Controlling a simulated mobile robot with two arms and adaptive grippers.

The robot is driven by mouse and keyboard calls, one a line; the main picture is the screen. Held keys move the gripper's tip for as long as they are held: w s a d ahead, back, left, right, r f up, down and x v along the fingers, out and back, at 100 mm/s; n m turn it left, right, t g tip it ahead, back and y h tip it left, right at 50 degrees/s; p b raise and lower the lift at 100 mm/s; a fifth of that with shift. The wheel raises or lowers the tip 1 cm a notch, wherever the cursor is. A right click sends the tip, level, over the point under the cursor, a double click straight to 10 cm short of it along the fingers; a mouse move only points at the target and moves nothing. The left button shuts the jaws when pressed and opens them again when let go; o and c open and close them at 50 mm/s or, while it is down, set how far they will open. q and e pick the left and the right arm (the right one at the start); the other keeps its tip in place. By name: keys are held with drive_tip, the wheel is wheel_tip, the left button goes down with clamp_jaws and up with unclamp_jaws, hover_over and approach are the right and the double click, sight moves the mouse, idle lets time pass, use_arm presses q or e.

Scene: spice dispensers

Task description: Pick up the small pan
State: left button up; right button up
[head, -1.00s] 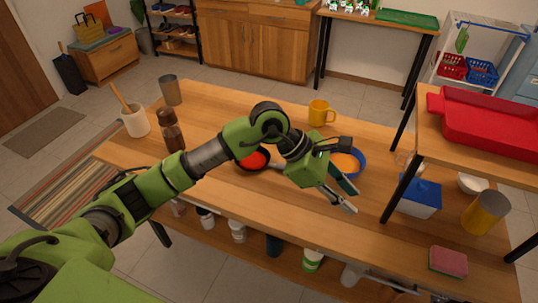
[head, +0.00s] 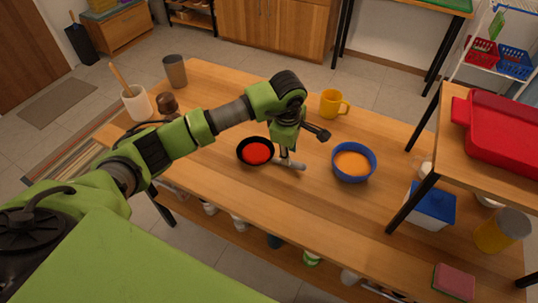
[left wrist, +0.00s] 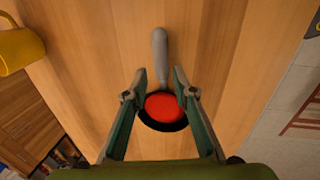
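The small pan (head: 244,158) is black with red contents and a grey handle, and it sits on the wooden table (head: 215,195). Its handle points right in the head view. In the left wrist view the pan (left wrist: 176,127) lies near the middle, with its handle (left wrist: 160,48) pointing up the picture. My left gripper (head: 286,156) points down over the handle, beside the pan's bowl. In the left wrist view my left gripper (left wrist: 160,76) is open, with one finger on each side of the handle line. Contact is not visible. My right gripper is not in view.
A blue bowl (head: 338,165) with orange contents stands right of the pan. A yellow mug (head: 331,102) stands behind. A grey cup (head: 175,71), a white utensil crock (head: 137,103) and a brown grinder (head: 167,103) are at the left. A raised shelf with a red tray (head: 490,128) is at the right.

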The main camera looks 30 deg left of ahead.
sight(272, 157)
use_arm(q)
drive_tip(key=shift+s+f+p, duration=0.1)
drive_tip(key=shift+f+p, duration=0.45)
drive_tip(key=shift+f, duration=0.2)
drive_tip(key=f, duration=0.2)
drive_tip(key=shift+w+f+p, duration=0.3)
drive_tip(key=shift+p, duration=0.05)
drive_tip(key=shift+w+f, duration=0.1)
drive_tip(key=shift+f, duration=0.4)
clamp_jaws()
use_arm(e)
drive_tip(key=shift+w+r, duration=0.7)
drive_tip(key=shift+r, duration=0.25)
use_arm(q)
drive_tip(key=shift+w, duration=0.1)
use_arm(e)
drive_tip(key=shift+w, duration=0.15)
